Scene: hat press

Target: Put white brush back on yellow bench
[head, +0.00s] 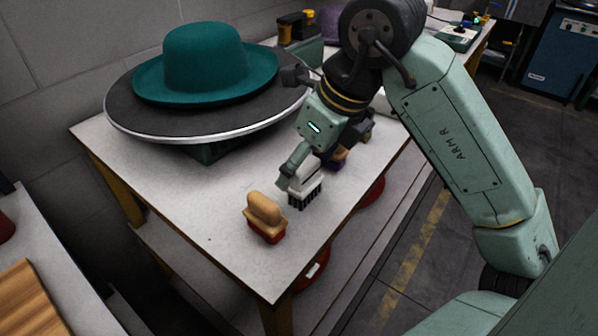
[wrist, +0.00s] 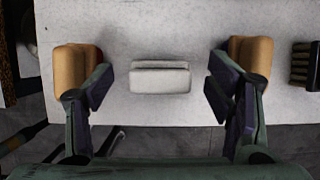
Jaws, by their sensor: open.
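The white brush (head: 304,183), with dark bristles pointing down, appears to stand upright on the pale top of the yellow-legged bench (head: 215,210). In the wrist view the white brush (wrist: 160,78) lies centred between my fingers, with a clear gap on each side. My gripper (head: 303,170) is open, reaching down over the brush from above. It also shows in the wrist view (wrist: 158,90), with dark pads on both sides and nothing held. In the head view, a finger hides part of the brush.
A wooden-handled brush with red base (head: 265,215) stands near the bench's front corner. A purple-based brush (head: 338,157) stands behind my gripper. A teal hat (head: 205,62) rests on a wide round black plate (head: 140,112). Bench top at front left is clear.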

